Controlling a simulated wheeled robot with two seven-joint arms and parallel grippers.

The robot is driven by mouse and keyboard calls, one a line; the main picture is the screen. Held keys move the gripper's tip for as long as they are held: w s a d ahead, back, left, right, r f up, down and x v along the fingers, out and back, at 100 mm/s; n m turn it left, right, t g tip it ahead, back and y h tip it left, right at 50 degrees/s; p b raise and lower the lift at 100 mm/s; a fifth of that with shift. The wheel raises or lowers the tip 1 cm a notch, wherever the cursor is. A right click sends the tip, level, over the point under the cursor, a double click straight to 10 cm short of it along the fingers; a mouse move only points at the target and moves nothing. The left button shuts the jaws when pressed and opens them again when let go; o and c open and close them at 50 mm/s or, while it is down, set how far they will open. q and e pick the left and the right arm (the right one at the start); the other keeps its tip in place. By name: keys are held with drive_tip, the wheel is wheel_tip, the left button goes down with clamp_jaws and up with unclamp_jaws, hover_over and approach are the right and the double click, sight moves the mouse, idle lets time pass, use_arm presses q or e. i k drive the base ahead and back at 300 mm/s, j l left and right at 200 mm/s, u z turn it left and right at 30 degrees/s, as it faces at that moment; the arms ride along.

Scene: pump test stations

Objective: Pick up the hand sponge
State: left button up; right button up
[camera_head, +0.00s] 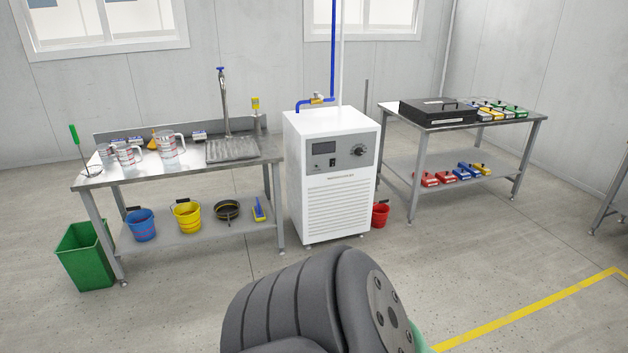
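I cannot single out the hand sponge with certainty. Small blue-and-white items (200,136) lie along the back of the left steel table (190,186), too small to identify. A small yellow item (153,143) stands near them behind the clear jugs. Neither gripper is in view. Only a dark grey rounded part, probably my own arm, shows large at the bottom middle and hides the floor there.
Measuring jugs (170,146) and a tap (223,100) over a drain board stand on the left table. Buckets (187,216) sit below; a green bin (86,256) stands at left. A white machine (331,175) separates it from the right table (450,126). Floor in front is clear.

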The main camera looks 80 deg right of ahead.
sight(258, 213)
drive_tip(key=z, duration=2.35)
drive_tip(key=u, duration=3.3)
drive_tip(key=l+z, duration=0.1)
drive_tip(key=z, duration=3.2)
